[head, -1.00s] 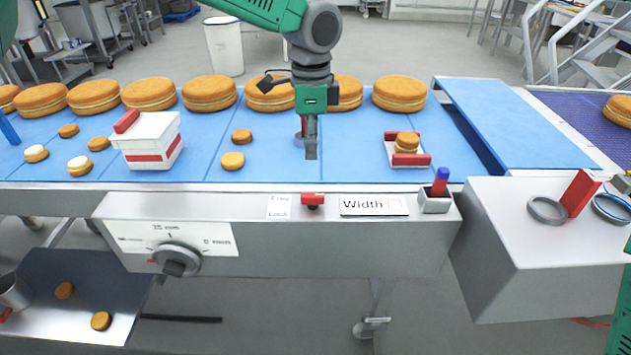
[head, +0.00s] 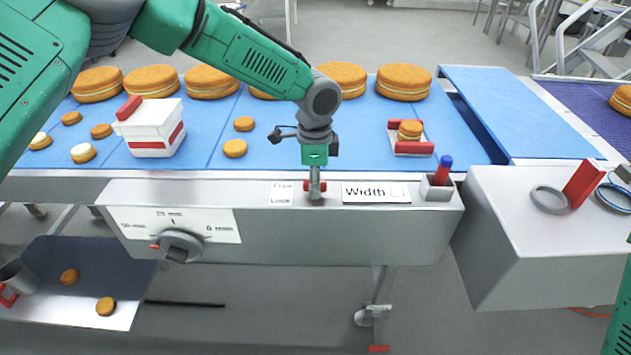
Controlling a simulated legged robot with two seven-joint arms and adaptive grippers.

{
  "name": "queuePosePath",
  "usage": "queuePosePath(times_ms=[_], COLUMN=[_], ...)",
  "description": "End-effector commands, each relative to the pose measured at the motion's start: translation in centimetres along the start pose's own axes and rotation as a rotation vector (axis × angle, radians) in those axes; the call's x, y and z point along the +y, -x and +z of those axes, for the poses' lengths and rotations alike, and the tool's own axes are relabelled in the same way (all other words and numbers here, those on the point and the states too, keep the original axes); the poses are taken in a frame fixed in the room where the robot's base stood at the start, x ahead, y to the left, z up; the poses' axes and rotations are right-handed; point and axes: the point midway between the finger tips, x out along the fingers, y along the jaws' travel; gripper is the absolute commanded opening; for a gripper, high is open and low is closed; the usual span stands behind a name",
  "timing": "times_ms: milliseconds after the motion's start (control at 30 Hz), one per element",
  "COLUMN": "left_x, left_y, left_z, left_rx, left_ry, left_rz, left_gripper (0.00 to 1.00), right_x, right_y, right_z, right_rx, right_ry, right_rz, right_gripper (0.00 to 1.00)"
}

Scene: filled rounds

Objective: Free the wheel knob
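The wheel knob (head: 180,245) is a dark grey dial on the sloped front panel, with a millimetre scale and a small red mark at its left. A small red catch (head: 307,187) sits on the panel's top ledge, beside a label (head: 281,193) that seems to read Free and Lock. My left gripper (head: 315,190) points down right at this catch and covers its middle; red shows on both sides of the fingers. I cannot tell whether the fingers touch it or are closed. My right gripper is out of view; part of my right arm shows at the right edge.
A Width card (head: 376,193) and a holder with a red and blue peg (head: 438,180) are right of the catch. The blue belt (head: 290,150) behind carries cakes and a white box (head: 149,128). A grey ring (head: 549,200) and red block (head: 584,184) lie on the right ledge.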

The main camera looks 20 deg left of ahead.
Motion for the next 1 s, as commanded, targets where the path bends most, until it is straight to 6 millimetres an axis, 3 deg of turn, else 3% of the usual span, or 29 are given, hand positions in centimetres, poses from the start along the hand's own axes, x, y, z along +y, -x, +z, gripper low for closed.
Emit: queuePosePath(times_ms=[133,233,667,1000], left_x=[0.0,0.0,-0.1,-0.2], left_y=[0.0,0.0,0.1,0.3], left_z=[0.0,0.0,0.0,0.0], left_rx=[0.0,0.0,-0.002,-0.002], left_ry=[0.0,0.0,0.041,0.271], left_rz=[0.0,0.0,-0.002,-0.004], left_gripper=[0.34,0.0,0.0,0.0], right_x=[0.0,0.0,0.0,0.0], right_y=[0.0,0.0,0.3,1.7], right_z=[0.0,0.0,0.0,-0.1], right_rx=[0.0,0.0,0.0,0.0], right_ry=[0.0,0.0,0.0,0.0], right_rz=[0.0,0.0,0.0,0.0], right_gripper=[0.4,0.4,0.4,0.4])
